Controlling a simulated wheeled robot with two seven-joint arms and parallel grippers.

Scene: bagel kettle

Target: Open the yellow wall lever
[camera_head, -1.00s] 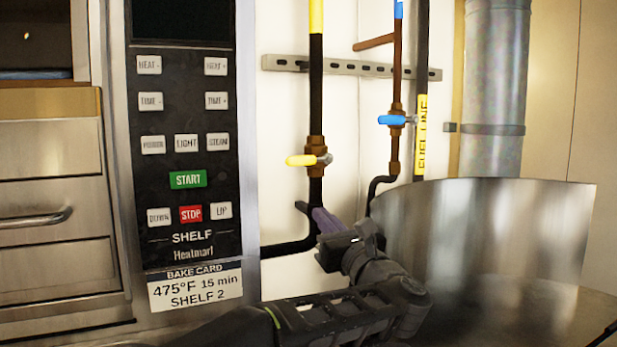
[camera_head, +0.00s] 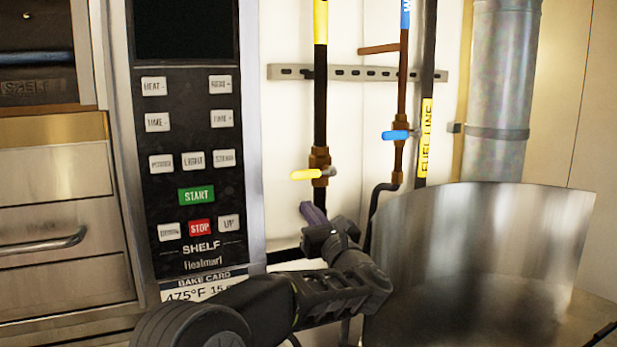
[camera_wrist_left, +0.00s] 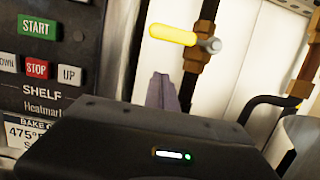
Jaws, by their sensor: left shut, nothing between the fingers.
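The yellow wall lever (camera_head: 306,174) sits on a brown valve on the black pipe (camera_head: 319,110). Its handle lies sideways, across the pipe, and points left. In the left wrist view the yellow lever (camera_wrist_left: 173,35) shows above the fingers. My left gripper (camera_head: 307,210) is shut and empty. Its fingertips are a short way below the lever and look apart from it. In the left wrist view the shut fingers (camera_wrist_left: 162,90) point up toward the lever. My right gripper is not in view.
A blue lever (camera_head: 396,135) sits on a brown pipe to the right. The fuel line pipe (camera_head: 426,140) runs beside it. A large steel kettle (camera_head: 490,250) stands at the right. The oven control panel (camera_head: 190,130) is at the left, close to my arm.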

